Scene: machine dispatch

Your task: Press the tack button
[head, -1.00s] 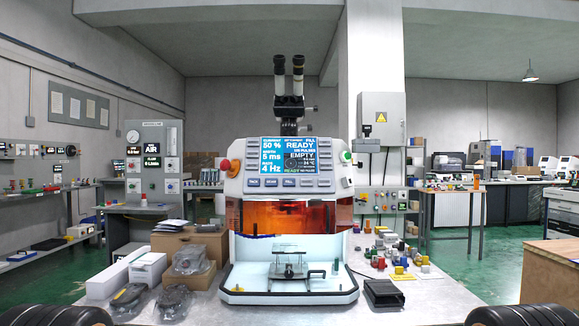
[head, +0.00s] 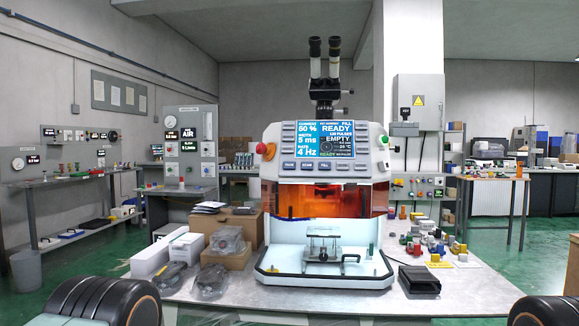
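The welding machine (head: 323,206) stands on the table ahead, white with an orange window and a lit blue screen (head: 323,140). The screen reads READY, EMPTY and FILL, with 50 %, 5 ms and 4 Hz. A row of grey buttons runs below the screen. The leftmost one (head: 289,166) seems to be marked TACK, but its print is very small. The buttons beside it seem to read SEAM and FILL. Neither gripper shows in the head view.
Boxes (head: 225,222) and bagged dark parts (head: 210,279) lie left of the machine on the table (head: 460,295). A black tray (head: 419,280) and several small coloured pieces are on its right. A red knob (head: 266,150) sits on the machine's left side. Dark ribbed parts fill the lower corners.

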